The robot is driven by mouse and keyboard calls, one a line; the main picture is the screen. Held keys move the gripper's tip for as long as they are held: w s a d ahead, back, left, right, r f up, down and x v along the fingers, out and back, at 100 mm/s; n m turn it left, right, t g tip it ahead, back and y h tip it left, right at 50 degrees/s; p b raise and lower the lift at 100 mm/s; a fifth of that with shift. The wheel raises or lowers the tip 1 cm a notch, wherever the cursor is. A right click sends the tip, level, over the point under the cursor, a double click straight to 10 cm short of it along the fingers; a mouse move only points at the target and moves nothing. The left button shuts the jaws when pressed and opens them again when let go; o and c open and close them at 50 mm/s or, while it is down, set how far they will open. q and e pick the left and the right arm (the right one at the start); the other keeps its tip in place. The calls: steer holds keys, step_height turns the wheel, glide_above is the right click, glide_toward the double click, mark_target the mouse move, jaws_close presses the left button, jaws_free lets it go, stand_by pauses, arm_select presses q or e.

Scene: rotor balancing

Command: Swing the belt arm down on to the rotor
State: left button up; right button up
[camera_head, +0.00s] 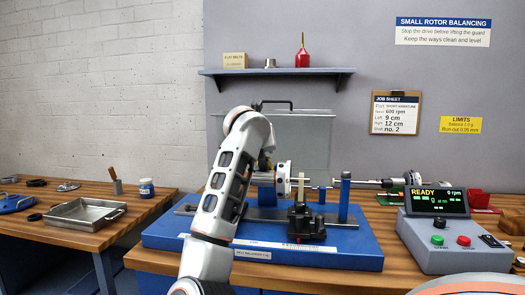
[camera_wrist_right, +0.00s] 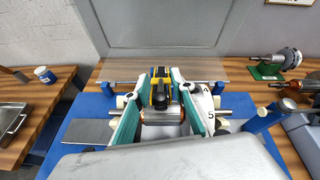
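In the head view one arm of mine rises from the bottom and bends over the left part of the balancing machine (camera_head: 325,260); it hides its gripper there. In the right wrist view my right gripper (camera_wrist_right: 160,76) has two teal-sided fingers on either side of a yellow and black block (camera_wrist_right: 160,92), perhaps part of the belt arm. Whether they press on it is unclear. A silver and copper cylinder (camera_wrist_right: 162,116), apparently the rotor, lies below, between the fingers. In the head view a pale upright bar (camera_head: 301,187) stands above a black stand (camera_head: 306,224). My left gripper is not seen.
A clear guard panel (camera_head: 305,140) stands behind the machine, with a shelf (camera_head: 330,72) above. A control box (camera_head: 455,243) reading READY, 0 rpm is at the right. A spare rotor (camera_wrist_right: 277,62) lies behind. A metal tray (camera_head: 84,214) is on the left bench.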

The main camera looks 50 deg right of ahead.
steer(key=v, duration=0.7)
steer(key=shift+a, duration=0.25)
steer(key=shift+s+d+r, duration=0.1)
steer(key=shift+s, duration=0.05)
stand_by(0.3)
